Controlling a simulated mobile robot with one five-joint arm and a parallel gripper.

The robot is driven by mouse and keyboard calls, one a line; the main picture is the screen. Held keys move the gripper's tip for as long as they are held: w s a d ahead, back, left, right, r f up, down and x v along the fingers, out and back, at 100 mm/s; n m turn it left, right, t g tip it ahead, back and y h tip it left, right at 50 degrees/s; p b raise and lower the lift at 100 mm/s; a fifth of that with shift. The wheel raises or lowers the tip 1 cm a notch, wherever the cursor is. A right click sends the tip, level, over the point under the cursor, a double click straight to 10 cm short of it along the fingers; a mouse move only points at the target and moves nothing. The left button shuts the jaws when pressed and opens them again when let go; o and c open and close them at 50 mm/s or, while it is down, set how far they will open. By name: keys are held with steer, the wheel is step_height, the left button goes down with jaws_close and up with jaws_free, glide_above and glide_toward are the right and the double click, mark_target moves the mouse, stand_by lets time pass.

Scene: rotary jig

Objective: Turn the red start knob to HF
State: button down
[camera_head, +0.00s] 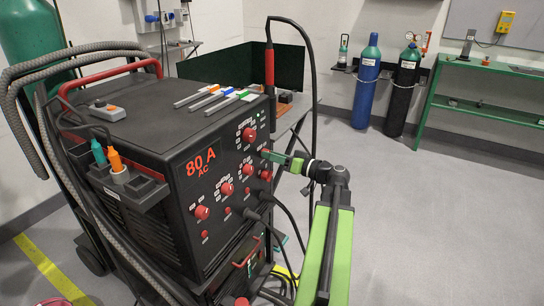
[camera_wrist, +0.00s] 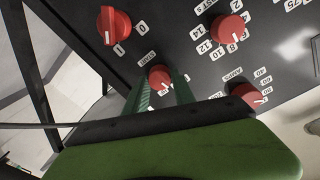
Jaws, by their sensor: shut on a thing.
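The black welding machine (camera_head: 170,190) stands left of centre in the head view, with red knobs on its front panel and an "80 A AC" display. In the wrist view a small red knob (camera_wrist: 160,76) sits beside a label that seems to read START. My gripper (camera_wrist: 159,92) has its two green fingers on either side of this knob, shut on it. In the head view my gripper (camera_head: 268,154) reaches the panel's upper right from the right, hiding the knob there. I cannot read an HF mark, and the knob's pointer is partly unclear.
Other red knobs are close by: a large one (camera_wrist: 113,26) marked 0 and 1, a numbered one (camera_wrist: 229,28), and one (camera_wrist: 245,95) at the lower right. A black cable (camera_head: 316,100) hangs behind my gripper. The floor (camera_head: 430,220) to the right is clear.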

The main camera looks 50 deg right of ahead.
steer(key=shift+d+m+p, duration=0.1)
steer(key=shift+m+p, duration=0.25)
steer(key=shift+m, duration=3.65)
steer(key=c, duration=1)
jaws_free()
steer(key=shift+c, duration=0.2)
steer(key=s+d, duration=0.2)
steer(key=s, duration=0.6)
steer(key=s+d, duration=0.1)
steer(key=s, duration=0.8)
steer(key=shift+d+r+p, duration=0.35)
steer(key=shift+r+p, duration=0.05)
steer(key=shift+r, duration=0.05)
